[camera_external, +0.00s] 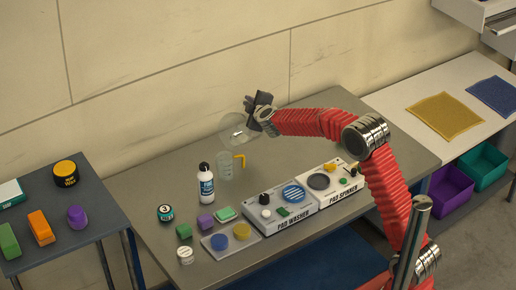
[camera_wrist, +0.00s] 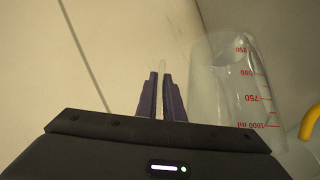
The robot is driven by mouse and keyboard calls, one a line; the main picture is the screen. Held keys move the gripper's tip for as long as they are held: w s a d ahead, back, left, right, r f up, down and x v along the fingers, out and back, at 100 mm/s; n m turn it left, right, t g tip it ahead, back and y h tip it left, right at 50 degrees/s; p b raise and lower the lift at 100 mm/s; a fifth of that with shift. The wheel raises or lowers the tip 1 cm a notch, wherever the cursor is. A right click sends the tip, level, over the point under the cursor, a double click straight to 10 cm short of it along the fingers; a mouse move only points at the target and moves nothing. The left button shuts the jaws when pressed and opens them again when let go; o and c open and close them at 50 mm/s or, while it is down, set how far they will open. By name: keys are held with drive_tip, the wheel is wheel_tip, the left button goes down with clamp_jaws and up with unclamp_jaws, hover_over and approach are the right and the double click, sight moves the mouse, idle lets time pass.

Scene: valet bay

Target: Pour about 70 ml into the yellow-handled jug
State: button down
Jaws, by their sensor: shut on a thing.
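The yellow-handled jug (camera_external: 225,167) is a small clear vessel standing upright on the grey table, with its yellow handle on the right. In the wrist view, a yellow handle (camera_wrist: 311,122) shows at the right edge. My gripper (camera_external: 257,112) is up above and behind it, shut on a clear measuring jug (camera_external: 234,127). The measuring jug is tilted in the air above the yellow-handled jug. In the wrist view, my gripper (camera_wrist: 161,82) has purple fingers closed on a thin clear part, and the measuring jug (camera_wrist: 225,95) shows red marks up to 1000 ml. I cannot read either liquid level clearly.
A white bottle (camera_external: 206,186) with a black cap stands in front of the yellow-handled jug. A pad washer (camera_external: 268,222) and pad spinner (camera_external: 345,196) stand to the right. Small blocks, tubs and a tray (camera_external: 249,249) lie at the front. The table behind is clear to the wall.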

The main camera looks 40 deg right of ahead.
drive_tip(key=shift+s+a+r+n+t+h+p, duration=0.2)
drive_tip(key=shift+a+r+p, duration=0.2)
drive_tip(key=shift+p, duration=0.4)
drive_tip(key=shift+s+a+r+n+t+h+p, duration=0.15)
drive_tip(key=shift+a+r+p, duration=0.1)
drive_tip(key=shift+r+p, duration=0.4)
drive_tip(key=shift+s+a+r+t, duration=0.15)
drive_tip(key=shift+a+r+t, duration=0.05)
drive_tip(key=shift+a+t, duration=0.1)
idle(0.7)
drive_tip(key=shift+s+a+r+n+t+h, duration=0.15)
drive_tip(key=shift+s+a+r+n+h, duration=0.1)
drive_tip(key=shift+a, duration=0.2)
drive_tip(key=shift+s+a+r+n+t+h, duration=0.15)
drive_tip(key=shift+a+r+n, duration=0.1)
drive_tip(key=shift+a, duration=0.15)
idle(1.4)
drive_tip(key=shift+d, duration=0.1)
drive_tip(key=d+f, duration=0.1)
drive_tip(key=w+d+f+m+g+y, duration=0.1)
drive_tip(key=d+f, duration=0.1)
drive_tip(key=w+d+f+m+g+y, duration=0.1)
drive_tip(key=shift+d+f+g, duration=0.2)
drive_tip(key=shift+f+g, duration=0.05)
drive_tip(key=shift+f, duration=0.1)
drive_tip(key=shift+w+d+f+m, duration=0.15)
drive_tip(key=shift+d+f+m, duration=0.05)
drive_tip(key=shift+f+m, duration=0.15)
